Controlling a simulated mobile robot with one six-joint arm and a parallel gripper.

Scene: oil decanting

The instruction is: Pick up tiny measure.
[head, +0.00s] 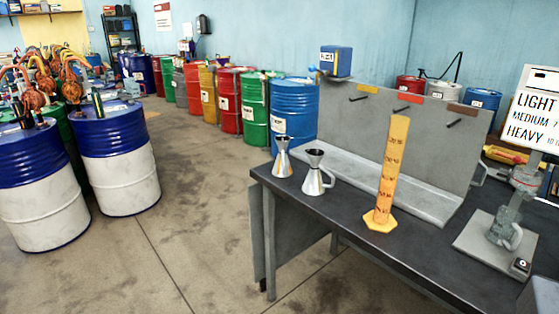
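Two shiny metal measures with flared tops stand upright on the left end of the dark workbench (352,207). The left measure (283,158) looks slimmer and slightly smaller. The right measure (316,176) is nearer, broader, and has a handle on its right side. They stand close together. No label shows on either, so I cannot tell for sure which is the tiny one. My gripper is not in view.
A tall orange graduated cylinder (389,175) stands right of the measures. A grey backboard with pegs (420,135) rises behind. A glass vessel on a stand (502,232) and a sign (537,108) are at right. Drums (293,112) line the wall; floor (200,240) is open left.

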